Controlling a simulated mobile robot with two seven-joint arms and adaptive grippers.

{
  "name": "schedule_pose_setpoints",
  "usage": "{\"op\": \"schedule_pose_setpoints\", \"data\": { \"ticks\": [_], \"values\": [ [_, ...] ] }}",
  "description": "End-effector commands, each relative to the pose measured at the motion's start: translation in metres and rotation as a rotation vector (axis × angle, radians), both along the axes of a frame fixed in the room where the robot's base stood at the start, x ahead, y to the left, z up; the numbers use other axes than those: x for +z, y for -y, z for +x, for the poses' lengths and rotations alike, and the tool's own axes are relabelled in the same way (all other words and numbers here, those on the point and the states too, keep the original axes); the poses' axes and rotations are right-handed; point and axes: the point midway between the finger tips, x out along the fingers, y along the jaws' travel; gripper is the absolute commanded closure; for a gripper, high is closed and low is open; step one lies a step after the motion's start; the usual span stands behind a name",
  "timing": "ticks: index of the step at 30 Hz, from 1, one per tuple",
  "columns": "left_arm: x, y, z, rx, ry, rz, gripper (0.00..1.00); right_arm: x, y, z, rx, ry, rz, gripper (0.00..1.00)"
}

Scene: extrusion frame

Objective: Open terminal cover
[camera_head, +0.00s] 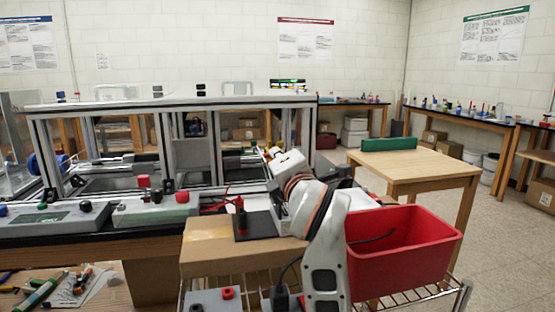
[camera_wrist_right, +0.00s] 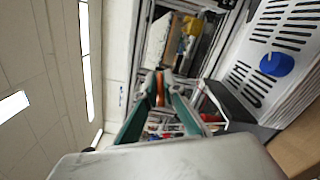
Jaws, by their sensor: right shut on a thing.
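My right arm reaches forward from the lower middle of the head view to the right end of the aluminium extrusion frame (camera_head: 220,150). Its fingers are mostly hidden there. In the right wrist view my right gripper (camera_wrist_right: 160,82) has its teal fingers drawn together at the tips. A yellow part (camera_wrist_right: 192,27) and a pale panel lie beyond the fingertips. My left gripper is out of view.
A white vented box with a blue knob (camera_wrist_right: 276,63) stands close beside the fingers. Control boxes with red and black knobs (camera_head: 150,208) line the bench. A cardboard box (camera_head: 205,255) and a red bin (camera_head: 405,260) are nearer. A wooden table (camera_head: 415,168) stands right.

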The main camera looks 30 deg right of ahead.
Motion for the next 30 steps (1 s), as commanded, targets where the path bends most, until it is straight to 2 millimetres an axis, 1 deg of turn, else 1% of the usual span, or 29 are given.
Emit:
{"op": "schedule_pose_setpoints", "data": {
  "ticks": [1, 2, 3, 13, 16, 20, 24, 27, 30],
  "values": [
    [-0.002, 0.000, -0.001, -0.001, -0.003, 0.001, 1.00, -0.006, 0.002, 0.001, -0.004, -0.011, -0.001, 1.00],
    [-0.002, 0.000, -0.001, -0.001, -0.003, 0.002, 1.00, -0.007, 0.002, 0.001, -0.004, -0.012, -0.001, 0.86],
    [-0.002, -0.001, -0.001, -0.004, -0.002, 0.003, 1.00, -0.007, 0.001, 0.001, -0.004, -0.012, -0.001, 0.76],
    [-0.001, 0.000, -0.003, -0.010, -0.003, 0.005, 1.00, -0.003, 0.000, 0.000, -0.001, -0.005, 0.000, 0.75],
    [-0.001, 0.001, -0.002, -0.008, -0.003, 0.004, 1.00, -0.003, -0.002, -0.005, -0.001, -0.004, 0.000, 0.75],
    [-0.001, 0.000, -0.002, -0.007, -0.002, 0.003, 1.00, -0.003, -0.007, -0.023, 0.000, -0.003, 0.001, 0.75],
    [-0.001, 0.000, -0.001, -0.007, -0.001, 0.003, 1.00, -0.004, -0.013, -0.045, 0.000, -0.005, 0.001, 0.75],
    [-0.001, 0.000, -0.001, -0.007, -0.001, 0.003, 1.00, -0.004, -0.017, -0.058, -0.001, -0.006, 0.001, 0.75],
    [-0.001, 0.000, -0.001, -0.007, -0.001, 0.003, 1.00, -0.004, -0.018, -0.067, -0.002, -0.006, 0.001, 0.75]
  ]
}}
